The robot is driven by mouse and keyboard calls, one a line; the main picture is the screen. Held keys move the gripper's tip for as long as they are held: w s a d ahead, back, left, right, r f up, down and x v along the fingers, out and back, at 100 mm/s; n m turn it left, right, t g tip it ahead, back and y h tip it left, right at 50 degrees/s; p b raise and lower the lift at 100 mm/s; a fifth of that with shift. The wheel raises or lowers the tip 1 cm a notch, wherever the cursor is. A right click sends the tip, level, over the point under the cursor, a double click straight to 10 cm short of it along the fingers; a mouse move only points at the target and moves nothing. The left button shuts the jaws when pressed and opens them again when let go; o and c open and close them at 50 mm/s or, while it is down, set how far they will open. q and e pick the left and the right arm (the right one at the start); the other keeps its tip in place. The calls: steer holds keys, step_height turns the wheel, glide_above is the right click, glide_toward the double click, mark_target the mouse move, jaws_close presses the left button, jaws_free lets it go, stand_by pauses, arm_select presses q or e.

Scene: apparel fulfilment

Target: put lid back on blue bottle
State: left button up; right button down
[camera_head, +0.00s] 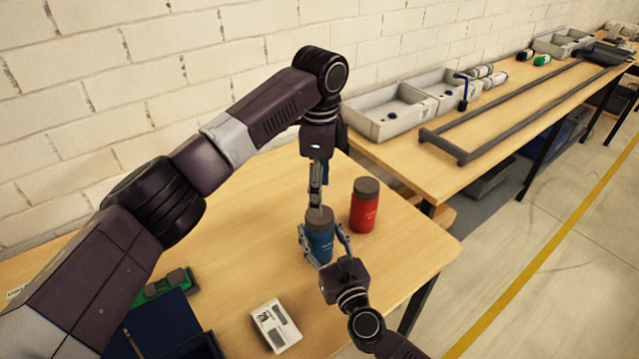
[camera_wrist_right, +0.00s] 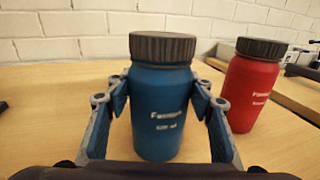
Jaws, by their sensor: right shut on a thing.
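The blue bottle (camera_head: 320,246) stands upright on the wooden table, and it fills the middle of the right wrist view (camera_wrist_right: 160,112). A dark ribbed lid (camera_head: 319,216) sits on its top, and the lid looks level in the right wrist view (camera_wrist_right: 163,47). My right gripper (camera_head: 324,246) is shut on the bottle's body, one finger on each side. My left gripper (camera_head: 317,205) points down over the lid; its fingers look narrow from this side, and their gap is hidden. No left fingers show in the right wrist view.
A red bottle (camera_head: 365,208) with a dark lid stands close to the right of the blue one. A white box (camera_head: 276,326) lies near the front, and a dark blue box (camera_head: 160,328) and a green item (camera_head: 166,285) lie at left. Grey bins (camera_head: 390,124) stand on the other table.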

arm_select(q)
steer(key=n, duration=0.5)
steer(key=shift+r, duration=0.2)
steer(key=n, duration=0.7)
steer(key=shift+r, duration=0.25)
steer(key=n, duration=0.5)
steer(key=shift+r, duration=0.15)
steer(key=n, duration=0.5)
steer(key=shift+r+n, duration=0.2)
steer(key=shift+n, duration=0.1)
steer(key=shift+f, duration=4.05)
